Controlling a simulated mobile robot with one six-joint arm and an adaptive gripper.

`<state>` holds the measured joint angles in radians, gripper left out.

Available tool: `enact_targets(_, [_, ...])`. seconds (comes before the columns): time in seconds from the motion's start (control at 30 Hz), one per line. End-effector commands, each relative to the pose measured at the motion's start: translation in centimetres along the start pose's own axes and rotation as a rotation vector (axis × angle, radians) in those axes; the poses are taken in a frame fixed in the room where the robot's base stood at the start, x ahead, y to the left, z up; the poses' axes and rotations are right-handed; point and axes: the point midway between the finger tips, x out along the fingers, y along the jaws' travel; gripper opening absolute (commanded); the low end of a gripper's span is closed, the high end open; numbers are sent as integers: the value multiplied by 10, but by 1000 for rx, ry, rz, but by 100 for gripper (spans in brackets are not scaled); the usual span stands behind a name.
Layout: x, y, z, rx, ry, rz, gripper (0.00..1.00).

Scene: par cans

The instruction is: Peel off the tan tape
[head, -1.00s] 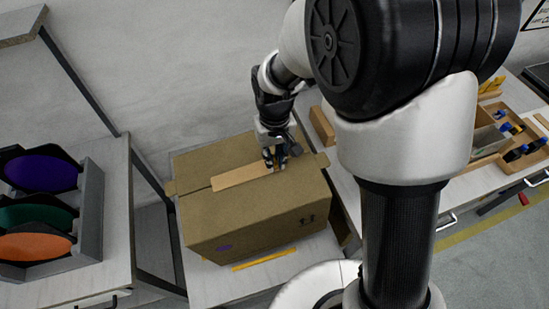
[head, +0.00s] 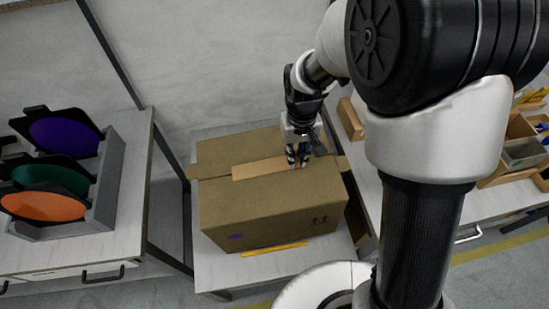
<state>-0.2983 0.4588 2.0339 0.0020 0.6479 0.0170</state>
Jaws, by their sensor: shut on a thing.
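A closed brown cardboard box (head: 270,211) stands on a light table in the middle of the head view. A strip of tan tape (head: 258,168) lies along the seam on its top. My gripper (head: 298,162) points down at the tape's right end and is shut on it. The exact grip is small and partly hidden by the fingers. The tape to the left of the fingers looks flat on the box.
A grey rack (head: 108,190) with purple, green and orange discs stands on the left table. A yellow, pencil-like strip (head: 275,249) lies in front of the box. Wooden trays (head: 520,150) with small items stand on the right table. A wooden block (head: 350,119) is behind my gripper.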

Motion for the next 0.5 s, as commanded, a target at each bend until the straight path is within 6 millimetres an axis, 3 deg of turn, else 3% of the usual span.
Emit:
enact_targets(0.2, [25,0,0,0,-2,0,0])
enact_targets(0.47, [28,0,2,0,-7,0,0])
enact_targets(0.5, [28,0,2,0,-7,0,14])
